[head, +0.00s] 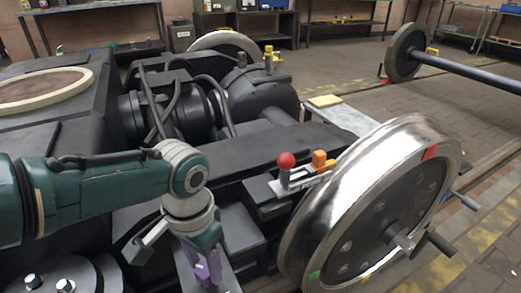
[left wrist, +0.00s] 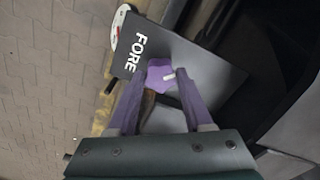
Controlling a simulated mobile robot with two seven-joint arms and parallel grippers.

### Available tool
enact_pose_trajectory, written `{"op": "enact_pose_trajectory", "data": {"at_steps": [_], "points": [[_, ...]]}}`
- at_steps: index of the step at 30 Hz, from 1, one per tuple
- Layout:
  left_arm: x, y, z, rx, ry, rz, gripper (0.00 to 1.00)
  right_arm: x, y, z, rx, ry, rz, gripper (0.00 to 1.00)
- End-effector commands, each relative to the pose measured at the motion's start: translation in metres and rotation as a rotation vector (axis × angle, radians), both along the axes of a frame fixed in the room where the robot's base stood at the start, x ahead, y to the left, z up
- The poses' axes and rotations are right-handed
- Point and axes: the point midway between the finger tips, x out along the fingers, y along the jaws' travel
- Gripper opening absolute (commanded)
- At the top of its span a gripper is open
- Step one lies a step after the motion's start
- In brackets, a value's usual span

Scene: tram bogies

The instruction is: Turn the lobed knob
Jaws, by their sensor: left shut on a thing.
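The lobed knob (left wrist: 158,77) is purple with a white pointer mark and sits on a dark plate (left wrist: 205,65) lettered FORE. The pointer slants up and to the right in the left wrist view. My left gripper (left wrist: 160,82) has its two purple fingers on either side of the knob and is shut on it. In the head view my left gripper (head: 205,268) points down at the lower middle, beside the bogie frame; the knob is hard to tell from the fingers there. My right gripper is in neither view.
A large steel wheel (head: 345,185) stands right of my left arm. A lever with a red ball (head: 286,160) and an orange block (head: 320,158) stand on the frame behind it. A white round dial (left wrist: 118,27) sits at the plate's edge. Paved floor is free beyond.

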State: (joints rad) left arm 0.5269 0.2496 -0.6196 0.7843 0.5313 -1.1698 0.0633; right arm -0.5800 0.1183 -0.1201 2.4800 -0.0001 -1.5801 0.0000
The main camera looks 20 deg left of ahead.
Motion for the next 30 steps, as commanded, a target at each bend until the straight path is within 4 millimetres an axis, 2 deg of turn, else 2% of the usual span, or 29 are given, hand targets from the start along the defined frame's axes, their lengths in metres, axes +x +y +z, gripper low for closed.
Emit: {"op": "enact_pose_trajectory", "data": {"at_steps": [9, 30], "points": [[0.0, -0.001, 0.002, -0.003, 0.001, 0.3, 0.0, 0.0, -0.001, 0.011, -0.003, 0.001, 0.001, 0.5], [0.001, -0.001, 0.001, -0.001, -0.001, 0.963, 0.0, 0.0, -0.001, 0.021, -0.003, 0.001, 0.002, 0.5]]}}
